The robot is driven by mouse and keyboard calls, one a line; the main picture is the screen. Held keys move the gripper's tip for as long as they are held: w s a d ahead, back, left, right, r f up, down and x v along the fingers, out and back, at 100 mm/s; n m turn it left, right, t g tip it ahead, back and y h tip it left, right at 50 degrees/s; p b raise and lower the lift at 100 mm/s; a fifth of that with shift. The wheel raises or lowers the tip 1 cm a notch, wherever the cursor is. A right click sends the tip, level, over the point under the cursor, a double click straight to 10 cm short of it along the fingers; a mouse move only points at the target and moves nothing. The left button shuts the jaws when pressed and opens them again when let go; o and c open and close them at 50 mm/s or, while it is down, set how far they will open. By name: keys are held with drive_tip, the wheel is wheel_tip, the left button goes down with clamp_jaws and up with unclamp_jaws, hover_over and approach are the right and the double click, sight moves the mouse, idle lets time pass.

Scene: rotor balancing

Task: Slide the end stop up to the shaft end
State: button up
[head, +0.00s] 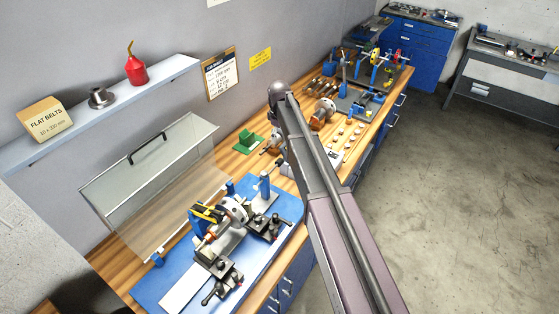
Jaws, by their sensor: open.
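The balancing machine stands on a blue base plate (290,207) at the front of the wooden bench. A pale disc rotor (234,208) sits across its middle, beside a yellow-and-black part (207,213). An orange piece (210,237) shows near the lower left end of the shaft line. A blue post (264,187) stands apart from the rotor, on a grey plate at the upper right. I cannot tell for sure whether this post is the end stop, or how wide the gap to the shaft end is. My gripper is not visible; my arm crosses the picture's middle.
A clear guard with a black handle (146,147) stands open behind the machine. Dark clamps with levers (268,226) sit along the near side. Tools and small parts crowd the far bench. Open floor lies at right.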

sight(279, 160)
drive_tip(key=shift+f, duration=0.1)
wheel_tip(279, 160, down, 14)
drive_tip(key=b, duration=1.3)
drive_tip(key=shift+r+b, duration=0.2)
drive_tip(key=shift+b, duration=0.15)
